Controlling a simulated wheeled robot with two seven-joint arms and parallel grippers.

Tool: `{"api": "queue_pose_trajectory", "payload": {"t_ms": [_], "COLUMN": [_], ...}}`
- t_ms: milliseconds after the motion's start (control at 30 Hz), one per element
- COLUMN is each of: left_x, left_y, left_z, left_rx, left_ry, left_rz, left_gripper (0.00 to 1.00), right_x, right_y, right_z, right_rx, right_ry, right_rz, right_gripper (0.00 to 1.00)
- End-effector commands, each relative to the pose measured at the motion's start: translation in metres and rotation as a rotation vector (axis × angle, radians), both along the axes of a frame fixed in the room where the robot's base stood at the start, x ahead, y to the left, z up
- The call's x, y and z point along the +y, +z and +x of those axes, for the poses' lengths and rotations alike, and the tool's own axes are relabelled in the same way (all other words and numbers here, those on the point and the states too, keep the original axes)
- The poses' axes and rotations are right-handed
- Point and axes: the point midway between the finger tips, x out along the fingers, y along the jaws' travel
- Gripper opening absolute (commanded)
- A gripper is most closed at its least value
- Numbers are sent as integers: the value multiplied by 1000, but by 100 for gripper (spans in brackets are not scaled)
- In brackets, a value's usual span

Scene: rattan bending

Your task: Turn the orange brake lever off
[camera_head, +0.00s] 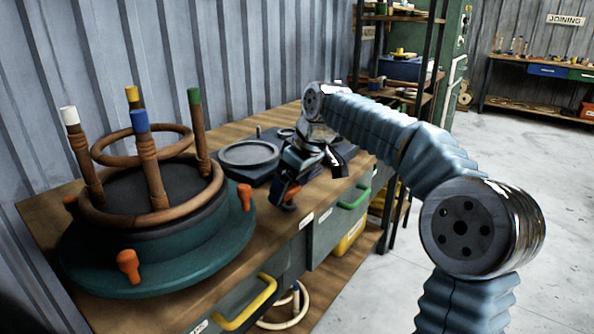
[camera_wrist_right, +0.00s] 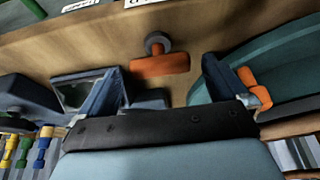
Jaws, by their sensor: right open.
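The orange brake lever (camera_head: 291,192) is at the front edge of the workbench, right of the round green fixture, partly hidden by my gripper in the head view. In the right wrist view the lever (camera_wrist_right: 160,65) is a short orange bar beside a dark round pivot. My right gripper (camera_head: 312,163) hangs over the bench next to the lever. In the wrist view its two fingers (camera_wrist_right: 163,72) are apart, one on each side of the lever, with gaps to both. I see no contact. My left gripper is not in view.
A green round fixture (camera_head: 85,270) with orange knobs (camera_head: 128,266) holds a rattan ring and upright legs with coloured tips. A dark round plate (camera_head: 248,154) lies behind my gripper. Drawers with yellow (camera_head: 248,303) and green handles line the bench front. The floor at right is clear.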

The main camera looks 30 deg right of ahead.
Motion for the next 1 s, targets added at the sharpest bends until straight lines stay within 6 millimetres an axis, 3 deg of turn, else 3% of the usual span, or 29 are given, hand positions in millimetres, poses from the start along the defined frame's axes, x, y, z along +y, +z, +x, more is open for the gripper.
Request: {"api": "queue_pose_trajectory", "payload": {"t_ms": [500,700,1000], "left_x": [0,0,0], "left_y": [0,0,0], "left_z": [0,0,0], "left_rx": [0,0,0], "left_ry": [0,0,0], "left_rz": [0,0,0], "left_gripper": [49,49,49], "right_x": [-17,-20,-20], "right_y": [103,121,124], "right_z": [-38,-46,-47], "right_rx": [-6,-4,-1], "right_ry": [0,0,1], "right_rz": [-1,-1,-1], "right_gripper": [100,100,100]}}
